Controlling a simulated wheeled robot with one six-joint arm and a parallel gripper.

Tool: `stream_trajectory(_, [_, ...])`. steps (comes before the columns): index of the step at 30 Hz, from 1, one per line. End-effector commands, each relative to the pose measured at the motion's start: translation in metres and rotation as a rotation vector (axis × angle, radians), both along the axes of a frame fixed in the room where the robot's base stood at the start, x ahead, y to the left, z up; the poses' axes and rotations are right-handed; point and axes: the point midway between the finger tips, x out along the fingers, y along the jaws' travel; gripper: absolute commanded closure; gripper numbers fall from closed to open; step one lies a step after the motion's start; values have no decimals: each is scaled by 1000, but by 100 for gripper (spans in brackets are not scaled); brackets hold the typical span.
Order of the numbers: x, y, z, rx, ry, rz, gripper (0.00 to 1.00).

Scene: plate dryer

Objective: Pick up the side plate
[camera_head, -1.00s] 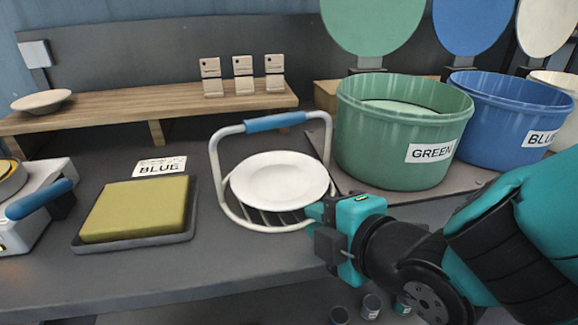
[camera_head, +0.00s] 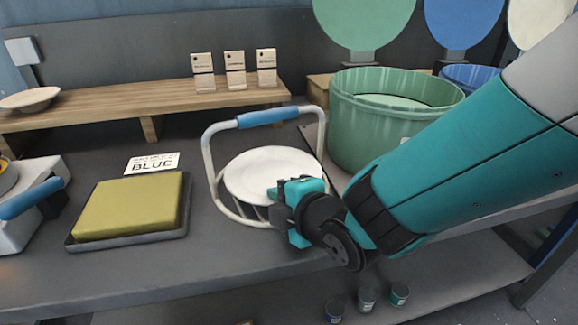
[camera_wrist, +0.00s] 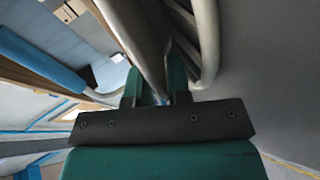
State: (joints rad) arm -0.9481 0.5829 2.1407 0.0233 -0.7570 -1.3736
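The white side plate (camera_head: 265,172) leans back in a wire rack (camera_head: 210,165) with a blue handle. My gripper (camera_head: 277,200) is at the lower right of the plate and covers part of its rim. In the wrist view my gripper's two teal fingers (camera_wrist: 157,88) are apart.
A green tub (camera_head: 345,125) stands behind right, with a blue tub (camera_head: 468,75) beyond it. A yellow sponge-like block in a tray (camera_head: 130,205) and a BLUE card (camera_head: 152,164) lie left. A wooden shelf (camera_head: 130,103) runs behind, holding a shallow dish (camera_head: 30,98).

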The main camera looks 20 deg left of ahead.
Motion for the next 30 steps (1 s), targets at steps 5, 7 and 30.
stream_trajectory(5, [0,0,0,0,0,0,100])
stream_trajectory(7, [0,0,1,2,-2,0,100])
stream_trajectory(30, [-26,-35,35,1,-1,1,100])
